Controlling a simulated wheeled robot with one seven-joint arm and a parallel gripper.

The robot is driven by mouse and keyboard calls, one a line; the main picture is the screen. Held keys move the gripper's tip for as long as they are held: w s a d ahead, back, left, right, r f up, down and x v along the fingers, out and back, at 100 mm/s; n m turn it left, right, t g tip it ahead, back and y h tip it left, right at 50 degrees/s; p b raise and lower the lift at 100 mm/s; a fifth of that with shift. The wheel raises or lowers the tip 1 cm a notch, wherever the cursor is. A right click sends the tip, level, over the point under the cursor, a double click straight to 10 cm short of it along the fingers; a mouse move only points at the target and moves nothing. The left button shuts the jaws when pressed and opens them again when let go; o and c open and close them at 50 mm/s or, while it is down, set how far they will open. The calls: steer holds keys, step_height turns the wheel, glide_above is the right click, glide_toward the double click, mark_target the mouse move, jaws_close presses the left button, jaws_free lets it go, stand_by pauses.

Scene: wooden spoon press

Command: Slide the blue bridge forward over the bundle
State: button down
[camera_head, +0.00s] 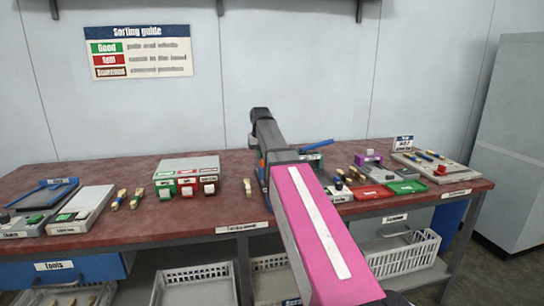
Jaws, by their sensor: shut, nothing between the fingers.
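A blue bar (318,145) shows just right of my arm at the back of the bench; it may be the blue bridge, but my arm hides much of that area. I cannot make out a bundle under or near it. Small light and dark pieces (340,185) lie just right of my arm. My arm's pink link rises from the bottom right, and its dark upper part stands over the middle of the bench. My gripper's fingers are hidden behind the arm, so I cannot see whether they touch anything.
The red-brown bench (110,232) carries a grey block with green, red and dark labelled parts (187,168), a blue-edged tray (45,190), wooden spoons (137,197), a red tray (372,192), a green tray (407,187) and a purple piece (368,158). White baskets (405,262) stand below.

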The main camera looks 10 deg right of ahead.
steer(key=shift+s, duration=1.4)
steer(key=shift+w, duration=0.7)
steer(key=shift+r, duration=0.1)
step_height(320, 180, up, 7)
steer(key=shift+s, duration=0.15)
